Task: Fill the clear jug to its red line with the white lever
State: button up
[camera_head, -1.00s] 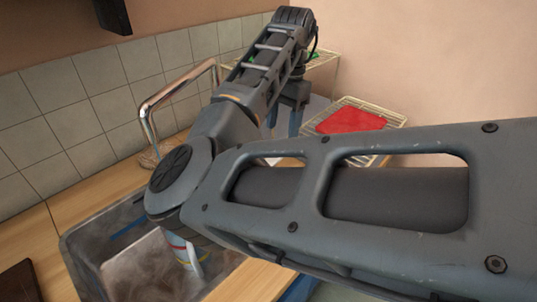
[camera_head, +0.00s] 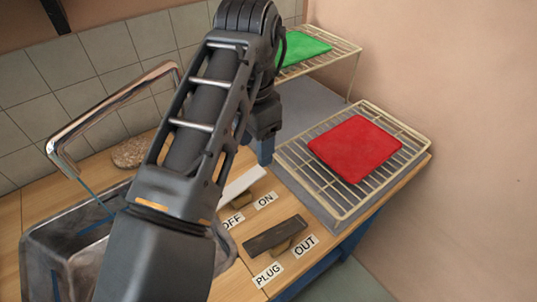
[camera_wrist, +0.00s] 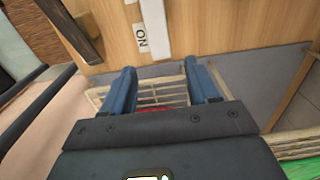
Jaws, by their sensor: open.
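In the head view a blue finger shows just beyond the lever's far end, but I cannot tell the height gap. The chrome tap (camera_head: 105,112) arches toward the metal sink (camera_head: 35,250). The clear jug is not visible; my arm hides part of the sink.
A dark lever (camera_head: 275,236) with PLUG and OUT labels is nearer the front. A wire rack (camera_head: 412,158) holding a red mat (camera_head: 355,147) stands to the right. A raised rack (camera_head: 352,58) with a green mat (camera_head: 303,47) is behind. A wall closes off the right.

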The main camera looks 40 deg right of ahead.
aim_at(256, 172)
jog(key=shift+f+b, duration=3.25)
jog(key=shift+f, duration=0.7)
